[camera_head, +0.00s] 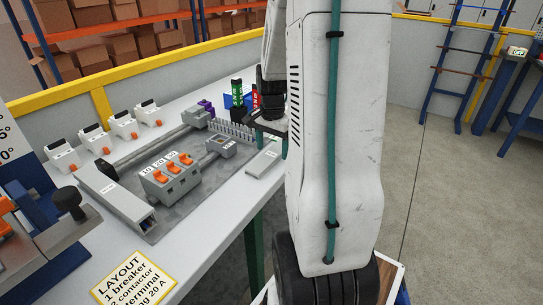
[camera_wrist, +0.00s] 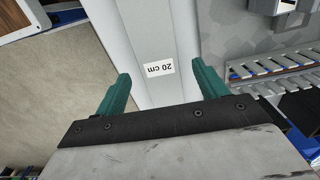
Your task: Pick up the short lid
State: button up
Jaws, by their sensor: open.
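The short lid (camera_wrist: 158,35) is a flat light-grey strip with a white "20 cm" label, lying on the table. In the head view, the lid (camera_head: 264,160) lies near the table's right edge, with its far end close to my arm. My gripper (camera_wrist: 161,71) is open and empty, with its green fingers on either side of the labelled part in the wrist view. I cannot tell how far above the lid they are. In the head view, my arm hides most of the gripper.
A grey panel (camera_head: 178,213) with a long duct (camera_head: 115,198) and orange-switched breakers (camera_head: 168,178) lies left of the lid. Several white devices (camera_head: 122,125) stand at the back left. A red and a green-black container stand near my gripper. Floor lies beyond the table's right edge.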

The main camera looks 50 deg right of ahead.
jog(key=shift+f, duration=0.75)
jog(key=c, duration=1.1)
jog(key=shift+r, duration=0.1)
